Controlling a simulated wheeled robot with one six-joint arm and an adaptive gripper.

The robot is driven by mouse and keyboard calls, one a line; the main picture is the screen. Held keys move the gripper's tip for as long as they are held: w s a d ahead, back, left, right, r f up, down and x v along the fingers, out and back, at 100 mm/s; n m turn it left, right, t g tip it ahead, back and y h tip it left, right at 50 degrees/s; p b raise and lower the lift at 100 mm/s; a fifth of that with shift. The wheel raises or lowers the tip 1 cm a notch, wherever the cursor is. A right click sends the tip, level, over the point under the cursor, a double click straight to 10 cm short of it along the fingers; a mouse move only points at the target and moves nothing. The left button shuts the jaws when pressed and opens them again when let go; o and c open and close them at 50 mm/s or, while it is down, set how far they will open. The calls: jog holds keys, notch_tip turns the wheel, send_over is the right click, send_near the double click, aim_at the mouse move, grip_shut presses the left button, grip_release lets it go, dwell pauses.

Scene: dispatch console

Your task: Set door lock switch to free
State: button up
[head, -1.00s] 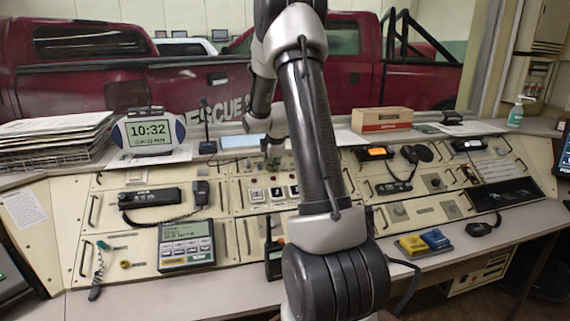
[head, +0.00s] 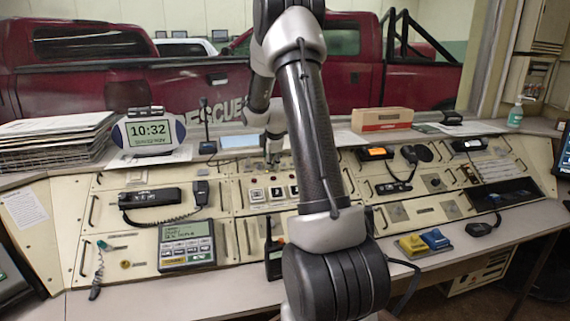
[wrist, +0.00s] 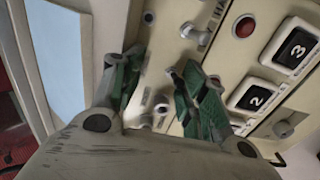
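My gripper (wrist: 160,85) is open in the wrist view, its two green-padded fingers apart, close over the cream console panel. A small metal switch or knob (wrist: 161,109) shows between the fingers; I cannot tell whether they touch it. A metal toggle-like part (wrist: 190,31) lies beyond the right finger, beside a partly readable label. No door lock label can be read, so I cannot tell which control is the door lock switch. In the head view, my gripper (head: 273,157) is small, at the back of the console's middle panel, partly hidden by my arm.
A desk microphone (head: 207,145) and a clock (head: 150,131) stand to the left. A cardboard box (head: 382,119) stands on the right ledge.

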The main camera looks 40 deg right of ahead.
jog(key=shift+w+d+r, duration=0.15)
jog(key=shift+w+r, duration=0.25)
jog(key=shift+r, duration=0.2)
jog(key=shift+s+r, duration=0.3)
jog(key=shift+r, duration=0.4)
jog(key=v, duration=0.4)
jog(key=shift+s+a+f, duration=0.25)
jog(key=shift+s+a, duration=0.05)
jog(key=shift+s, duration=0.05)
